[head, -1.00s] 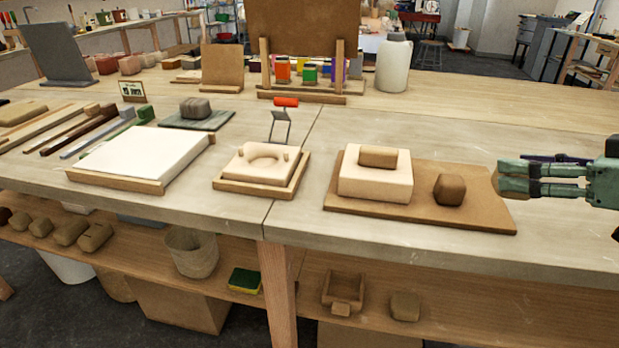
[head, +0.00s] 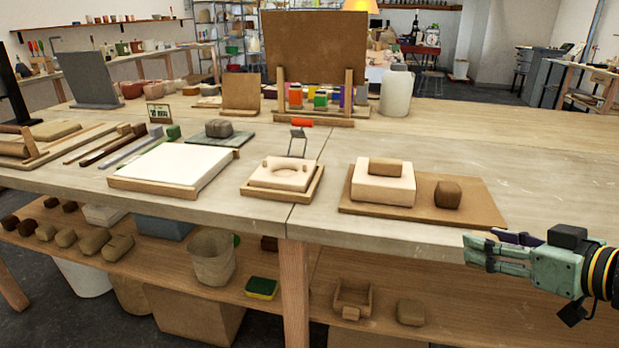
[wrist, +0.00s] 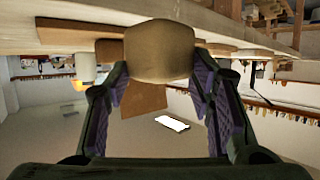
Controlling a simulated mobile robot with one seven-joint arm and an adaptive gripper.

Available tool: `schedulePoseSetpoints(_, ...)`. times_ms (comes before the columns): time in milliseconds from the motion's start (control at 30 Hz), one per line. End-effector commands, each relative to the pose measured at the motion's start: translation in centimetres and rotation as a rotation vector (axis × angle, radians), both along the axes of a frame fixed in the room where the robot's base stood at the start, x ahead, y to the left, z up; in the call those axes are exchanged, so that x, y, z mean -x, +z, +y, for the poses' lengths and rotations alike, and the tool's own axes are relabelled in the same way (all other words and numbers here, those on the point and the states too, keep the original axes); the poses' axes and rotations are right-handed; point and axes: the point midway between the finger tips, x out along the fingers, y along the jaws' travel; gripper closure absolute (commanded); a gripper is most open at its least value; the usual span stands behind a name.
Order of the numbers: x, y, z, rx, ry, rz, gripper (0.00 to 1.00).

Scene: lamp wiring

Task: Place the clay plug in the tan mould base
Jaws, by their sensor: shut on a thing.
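My gripper (head: 468,252) is at the right in the head view, pointing left, in front of the table's front edge. In the wrist view its fingers (wrist: 160,78) are shut on a rounded brown clay piece, the clay plug (wrist: 160,45). The plug is not clearly visible in the head view, where the near finger may hide it. The tan mould base (head: 285,174) is a pale slab with a round hollow and two small knobs, set in a wooden frame on the table. It is left of my gripper and well apart from it. The hollow looks empty.
A brown board (head: 484,205) nearer my gripper carries a pale block (head: 382,189) with a clay piece on top and a brown clay lump (head: 447,194). A wire-handled tool with a red grip (head: 301,123) stands behind the base. A white slab (head: 175,165) lies left.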

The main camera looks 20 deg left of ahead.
Motion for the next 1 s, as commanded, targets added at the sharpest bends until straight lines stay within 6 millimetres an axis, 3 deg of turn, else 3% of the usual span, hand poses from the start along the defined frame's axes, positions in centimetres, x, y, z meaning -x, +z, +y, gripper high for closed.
schedulePoseSetpoints(200,-1.1,-7.4,2.4,-0.008,-0.094,0.001,0.89)
schedulePoseSetpoints(767,-3.9,-24.6,7.9,-0.01,-0.325,0.007,0.89)
schedulePoseSetpoints(867,-4.4,-28.3,9.1,-0.007,-0.371,0.009,0.89)
schedulePoseSetpoints(1000,-5.4,-35.2,11.3,-0.003,-0.456,0.014,0.89)
